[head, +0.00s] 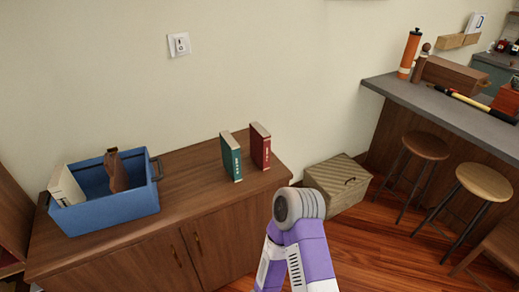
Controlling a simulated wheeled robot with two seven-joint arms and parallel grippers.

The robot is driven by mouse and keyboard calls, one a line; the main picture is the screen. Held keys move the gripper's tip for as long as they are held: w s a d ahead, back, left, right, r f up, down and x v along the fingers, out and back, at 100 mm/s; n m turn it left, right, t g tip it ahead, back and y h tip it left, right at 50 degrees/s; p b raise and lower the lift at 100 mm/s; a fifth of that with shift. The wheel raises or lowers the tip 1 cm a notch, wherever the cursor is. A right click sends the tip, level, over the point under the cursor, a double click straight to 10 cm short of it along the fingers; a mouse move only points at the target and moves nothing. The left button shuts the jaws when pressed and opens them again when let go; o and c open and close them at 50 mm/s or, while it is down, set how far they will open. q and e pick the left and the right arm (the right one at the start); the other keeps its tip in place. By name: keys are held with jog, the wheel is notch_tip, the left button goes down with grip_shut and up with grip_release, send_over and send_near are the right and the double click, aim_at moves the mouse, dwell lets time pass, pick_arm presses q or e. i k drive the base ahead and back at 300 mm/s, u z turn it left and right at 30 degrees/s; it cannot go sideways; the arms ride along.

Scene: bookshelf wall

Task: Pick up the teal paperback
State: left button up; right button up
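The teal paperback (230,158) stands upright on top of the brown wooden cabinet (185,190), towards its right end, with light lettering on its spine. A red book (260,147) stands upright just to its right, with a narrow gap that I cannot measure. Neither of my grippers shows in the head view. A purple and white arm of mine with a grey rounded joint rises from the bottom, right of the cabinet, apart from the books.
A blue crate (110,215) holding a brown object (116,172) and a pale book-like item (66,186) sits on the cabinet's left. A woven box (338,185) stands on the floor to the right, near stools (426,145) and a counter (440,105). The cabinet top before the books is clear.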

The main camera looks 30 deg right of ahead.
aim_at(230, 148)
jog(key=z, duration=2.2)
jog(key=i, duration=1.85)
jog(key=u, duration=2.8)
